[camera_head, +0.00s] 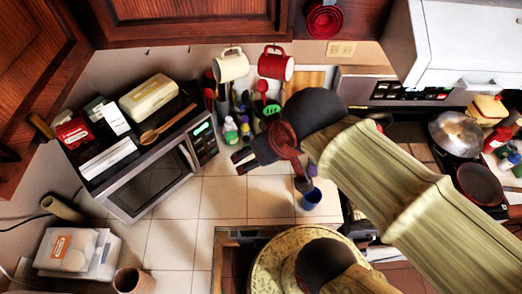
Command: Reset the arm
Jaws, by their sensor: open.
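My arm reaches in from the lower right, and its end stretches over the tiled counter toward the upper middle. My gripper (270,167) is a dark shape with a reddish part, held above the counter to the right of the microwave. Its fingers are apart and I see nothing between them.
A microwave (150,180) with boxes and a wooden spoon on top stands left. Mugs, one white (231,65) and one red (276,65), hang behind. The stove carries a silver pot (455,133) and a pan (481,183). White counter tiles (222,198) are clear at centre.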

